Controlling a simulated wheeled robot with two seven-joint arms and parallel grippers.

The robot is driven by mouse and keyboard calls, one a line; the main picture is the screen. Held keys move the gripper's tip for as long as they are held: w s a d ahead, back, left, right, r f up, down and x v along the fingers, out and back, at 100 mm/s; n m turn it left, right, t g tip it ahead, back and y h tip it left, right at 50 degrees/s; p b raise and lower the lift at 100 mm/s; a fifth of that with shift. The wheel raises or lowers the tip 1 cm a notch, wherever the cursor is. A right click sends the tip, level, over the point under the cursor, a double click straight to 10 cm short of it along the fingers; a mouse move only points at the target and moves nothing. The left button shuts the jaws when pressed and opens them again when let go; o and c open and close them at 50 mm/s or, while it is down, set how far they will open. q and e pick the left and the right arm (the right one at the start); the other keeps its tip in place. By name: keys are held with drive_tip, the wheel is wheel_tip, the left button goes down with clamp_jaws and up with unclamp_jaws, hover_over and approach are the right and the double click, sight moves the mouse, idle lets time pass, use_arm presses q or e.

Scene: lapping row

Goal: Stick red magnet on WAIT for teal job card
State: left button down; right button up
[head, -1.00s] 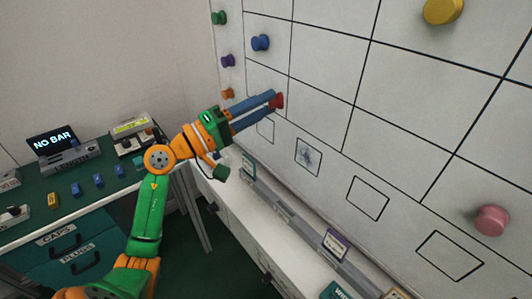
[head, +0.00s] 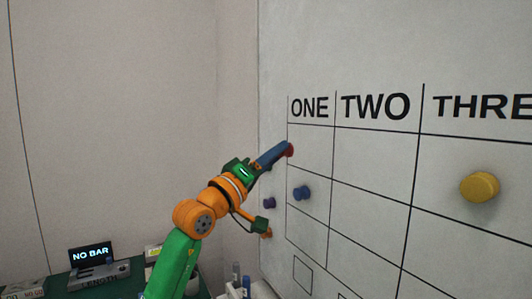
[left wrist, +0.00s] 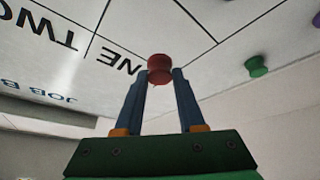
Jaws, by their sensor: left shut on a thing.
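My left gripper (head: 281,153) is shut on the red magnet (head: 290,150), which sticks out past its fingertips. In the left wrist view the red magnet (left wrist: 160,68) sits between the blue fingers of the left gripper (left wrist: 160,85). It is in front of the whiteboard (head: 385,50), by the left edge of the top cell under the heading ONE. I cannot tell whether it touches the board. No WAIT label and no teal job card show now. My right gripper is not in view.
A blue magnet (head: 303,193), a purple magnet (head: 269,203), an orange magnet (head: 267,234) and a yellow magnet (head: 480,187) are on the board. A green magnet (left wrist: 256,66) shows in the left wrist view. A NO BAR display (head: 90,254) stands on the green bench at lower left.

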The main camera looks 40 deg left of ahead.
sight(290, 156)
use_arm(q)
drive_tip(key=w+p, duration=0.1)
drive_tip(key=w+d+p, duration=0.1)
drive_tip(key=w, duration=0.1)
drive_tip(key=shift+d+r, duration=0.15)
drive_tip(key=shift+r, duration=0.05)
drive_tip(key=shift+w+d+f+p, duration=0.1)
drive_tip(key=shift+w+d+p, duration=0.15)
drive_tip(key=shift+w, duration=0.2)
drive_tip(key=shift+w+d+f+p, duration=0.1)
drive_tip(key=shift+w+p, duration=0.1)
drive_tip(key=shift+w, duration=0.2)
